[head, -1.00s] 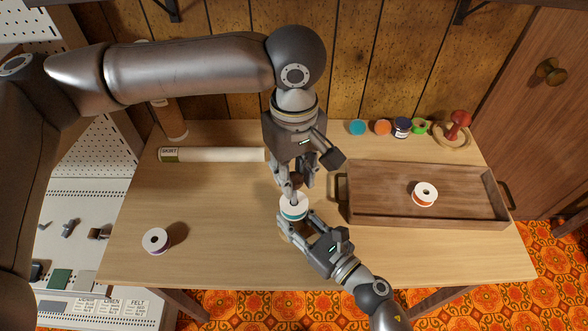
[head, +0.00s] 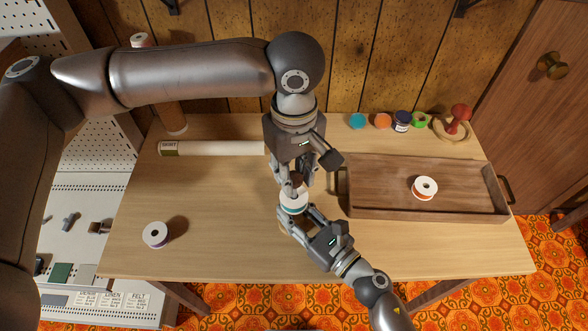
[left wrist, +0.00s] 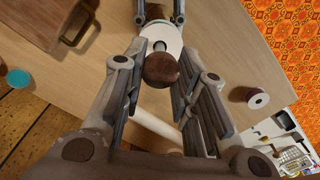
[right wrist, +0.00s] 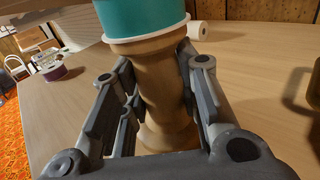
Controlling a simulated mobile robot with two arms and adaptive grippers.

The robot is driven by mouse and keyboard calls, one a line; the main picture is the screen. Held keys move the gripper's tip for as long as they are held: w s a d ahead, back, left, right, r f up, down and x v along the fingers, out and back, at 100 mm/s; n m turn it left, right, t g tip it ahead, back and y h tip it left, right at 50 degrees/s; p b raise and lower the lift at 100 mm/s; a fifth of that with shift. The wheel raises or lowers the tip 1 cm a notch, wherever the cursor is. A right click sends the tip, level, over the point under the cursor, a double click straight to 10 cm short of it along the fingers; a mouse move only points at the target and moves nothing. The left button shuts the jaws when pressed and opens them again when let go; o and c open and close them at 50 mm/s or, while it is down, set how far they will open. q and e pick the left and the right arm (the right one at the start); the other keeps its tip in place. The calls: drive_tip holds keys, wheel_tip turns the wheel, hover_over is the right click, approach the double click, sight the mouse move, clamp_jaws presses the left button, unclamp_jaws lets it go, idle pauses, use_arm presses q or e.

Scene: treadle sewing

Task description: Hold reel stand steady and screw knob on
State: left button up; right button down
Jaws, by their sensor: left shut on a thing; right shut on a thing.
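The reel stand is a turned wooden post (right wrist: 155,85) with a white-rimmed teal thread reel (head: 293,203) on it, upright near the table's middle. My right gripper (head: 297,222) is shut around the post below the reel, as the right wrist view shows (right wrist: 158,100). The knob is a dark brown ball (left wrist: 161,70). My left gripper (head: 296,185) is shut on it, above the reel. In the left wrist view the knob sits over the white reel top (left wrist: 160,42), close to the spindle tip. I cannot tell whether they touch. Fingers hide much of the knob in the head view.
A wooden tray (head: 400,213) holding an orange reel (head: 425,188) stands close on the right. A pale roll (head: 225,148) and small coloured items line the back.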

use_arm(q)
drive_tip(key=shift+f, duration=0.55)
